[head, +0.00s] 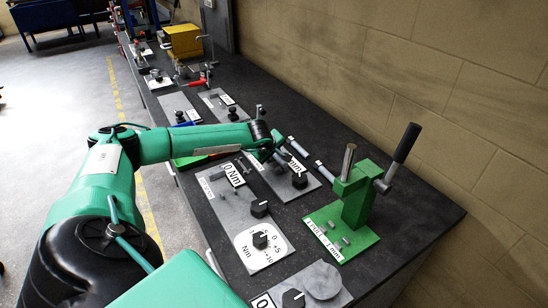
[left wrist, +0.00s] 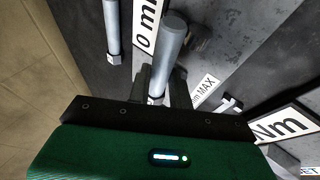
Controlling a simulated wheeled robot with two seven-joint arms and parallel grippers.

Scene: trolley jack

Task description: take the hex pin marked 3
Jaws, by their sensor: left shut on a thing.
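My left gripper (head: 275,149) reaches over the dark bench from the left. In the left wrist view its dark fingers (left wrist: 163,88) are shut on a grey cylindrical pin (left wrist: 172,42). In the head view two pale rods, a nearer one (head: 325,172) and a farther one (head: 297,147), lie right of the gripper. I cannot read a mark 3 on any pin, so I cannot tell which number the held one bears. My right gripper is not in view.
A green press (head: 356,197) with a black-handled lever stands at the right. Grey plates with black knobs lie in front, including a Nm dial plate (head: 262,246). A yellow box (head: 184,40) is far back. A brick wall borders the bench.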

